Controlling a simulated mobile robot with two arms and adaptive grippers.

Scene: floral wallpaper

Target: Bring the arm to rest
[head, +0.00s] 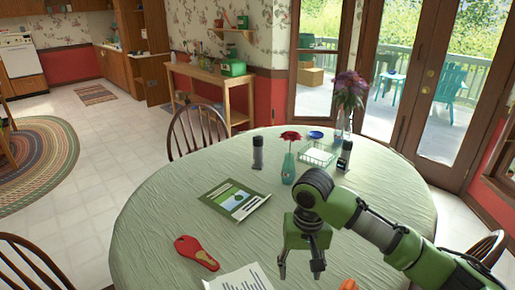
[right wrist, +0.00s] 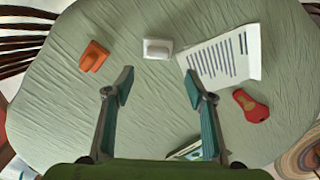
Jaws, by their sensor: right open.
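My right gripper (head: 300,270) hangs over the near part of the round table (head: 150,235), fingers pointing down. It is open, with nothing between its fingers. The right wrist view also shows its two fingers (right wrist: 157,85) spread apart above the green cloth. My right arm comes in from the lower right and hides part of the table's right side. My left gripper is in neither view.
Near the gripper lie a printed sheet (head: 240,280), a red object (head: 196,252), an orange object (right wrist: 94,56) and a white object (right wrist: 158,48). Beyond are a green booklet (head: 234,200), a flower vase (head: 288,168), dark-topped shakers (head: 258,155) and a wire basket (head: 318,154). Chairs surround the table.

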